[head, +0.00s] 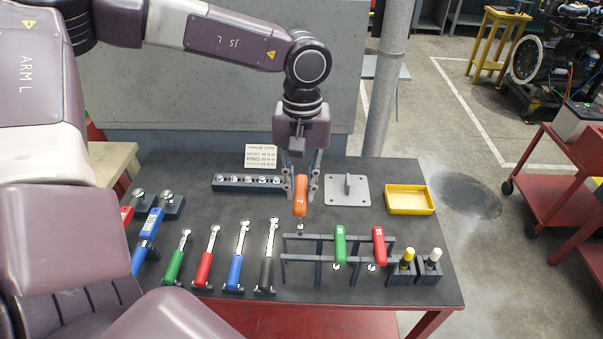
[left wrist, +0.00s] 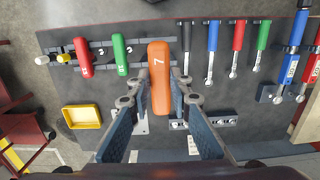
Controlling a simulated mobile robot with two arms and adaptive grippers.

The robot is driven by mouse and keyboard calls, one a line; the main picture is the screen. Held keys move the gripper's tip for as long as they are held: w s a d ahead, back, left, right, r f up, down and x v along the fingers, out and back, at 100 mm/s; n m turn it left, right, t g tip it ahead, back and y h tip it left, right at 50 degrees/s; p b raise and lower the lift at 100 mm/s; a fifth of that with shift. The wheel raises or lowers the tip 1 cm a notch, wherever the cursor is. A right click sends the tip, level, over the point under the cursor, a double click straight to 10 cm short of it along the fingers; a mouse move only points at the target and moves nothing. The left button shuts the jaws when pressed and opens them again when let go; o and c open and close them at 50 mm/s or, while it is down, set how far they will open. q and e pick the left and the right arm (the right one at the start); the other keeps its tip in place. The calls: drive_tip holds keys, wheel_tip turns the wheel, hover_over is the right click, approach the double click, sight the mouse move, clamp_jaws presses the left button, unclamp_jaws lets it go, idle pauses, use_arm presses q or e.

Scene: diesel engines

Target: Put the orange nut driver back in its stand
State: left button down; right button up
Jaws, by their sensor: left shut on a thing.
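The orange nut driver (head: 300,198) is upright in the head view, handle up and shaft down, marked 7. My left gripper (head: 301,182) is shut on its handle from behind. In the left wrist view the orange handle (left wrist: 160,80) lies between the two fingers (left wrist: 159,100). The dark stand (head: 362,241) on the table holds a green driver (head: 340,244) and a red driver (head: 379,245). Its left part holds no driver. The orange driver's tip is near the stand's back rail at the left; I cannot tell whether it touches. My right gripper is not in view.
Several torque wrenches (head: 237,255) lie left of the stand. Yellow and white-handled tools (head: 407,258) stand at its right. Behind are a socket rail (head: 232,184), a grey plate with a post (head: 360,197) and a yellow tray (head: 410,211).

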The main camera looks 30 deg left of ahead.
use_arm(q)
drive_tip(key=shift+s+d, duration=0.15)
drive_tip(key=shift+s, duration=0.05)
drive_tip(key=shift+s+d+f+b, duration=0.2)
drive_tip(key=shift+s+f+b, duration=0.1)
drive_tip(key=shift+f, duration=0.2)
drive_tip(key=shift+s+d+f+b, duration=0.2)
drive_tip(key=shift+f+b, duration=0.05)
drive_tip(key=shift+f, duration=0.25)
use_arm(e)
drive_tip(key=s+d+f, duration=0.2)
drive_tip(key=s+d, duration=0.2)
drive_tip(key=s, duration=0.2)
use_arm(q)
wheel_tip(320, 180, down, 13)
drive_tip(key=b, duration=1)
drive_tip(key=shift+w+a+b, duration=0.15)
drive_tip(key=shift+w+b, duration=0.1)
drive_tip(key=shift+b, duration=0.05)
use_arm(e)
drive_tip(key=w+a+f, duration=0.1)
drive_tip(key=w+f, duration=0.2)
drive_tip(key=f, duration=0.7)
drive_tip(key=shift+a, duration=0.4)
use_arm(q)
drive_tip(key=shift+r, duration=0.1)
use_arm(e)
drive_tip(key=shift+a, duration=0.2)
